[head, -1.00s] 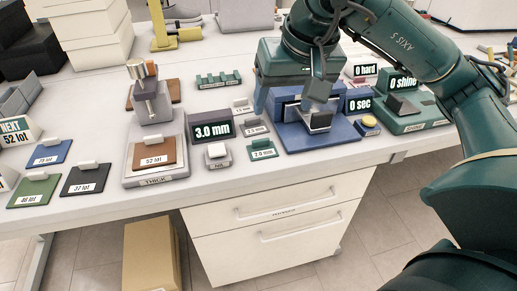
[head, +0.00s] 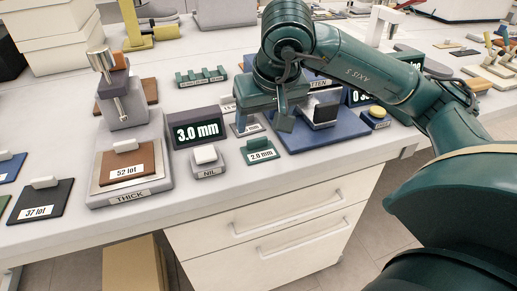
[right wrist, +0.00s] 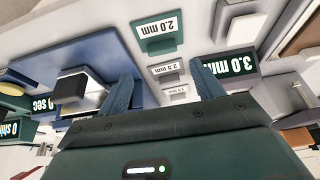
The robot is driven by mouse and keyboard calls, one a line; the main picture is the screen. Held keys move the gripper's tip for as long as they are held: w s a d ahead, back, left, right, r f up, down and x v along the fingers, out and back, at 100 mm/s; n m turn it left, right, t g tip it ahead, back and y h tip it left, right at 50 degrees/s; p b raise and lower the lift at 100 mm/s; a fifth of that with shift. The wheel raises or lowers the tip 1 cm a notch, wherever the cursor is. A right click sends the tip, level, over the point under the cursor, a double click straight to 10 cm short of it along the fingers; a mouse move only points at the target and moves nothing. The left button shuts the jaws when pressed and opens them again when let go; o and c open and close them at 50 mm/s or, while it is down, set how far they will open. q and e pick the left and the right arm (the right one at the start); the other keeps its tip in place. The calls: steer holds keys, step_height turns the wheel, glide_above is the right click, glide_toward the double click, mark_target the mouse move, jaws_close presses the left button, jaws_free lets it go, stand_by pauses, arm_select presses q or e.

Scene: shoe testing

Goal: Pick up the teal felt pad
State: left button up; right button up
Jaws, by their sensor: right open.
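A flat teal piece with a raised tab and a 2.0 mm label (head: 261,152) lies near the table's front edge. It is the flat teal piece I see; I cannot tell if it is felt. It also shows in the right wrist view (right wrist: 158,28), beyond the fingertips. My right gripper (head: 263,122) is open and empty, just behind this piece in the head view. In the right wrist view its two fingers (right wrist: 161,72) stand apart, with small grey plates labelled in mm (right wrist: 166,70) showing between them. My left gripper is not in view.
A black 3.0 mm display (head: 197,130) and a NIL block (head: 207,168) stand left of the teal piece. A blue stand (head: 340,135) is close on the right. A teal rack (head: 201,79) lies behind. The THICK stand (head: 160,180) is farther left.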

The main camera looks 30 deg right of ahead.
mark_target(258, 139)
steer(key=f, duration=0.4)
steer(key=shift+w+a+f, duration=0.15)
steer(key=shift+w+a, duration=0.05)
steer(key=shift+w, duration=0.2)
steer(key=shift+w+f, duration=0.25)
steer(key=shift+f, duration=0.25)
steer(key=shift+c, duration=0.5)
steer(key=c, duration=0.9)
steer(key=shift+c, duration=0.2)
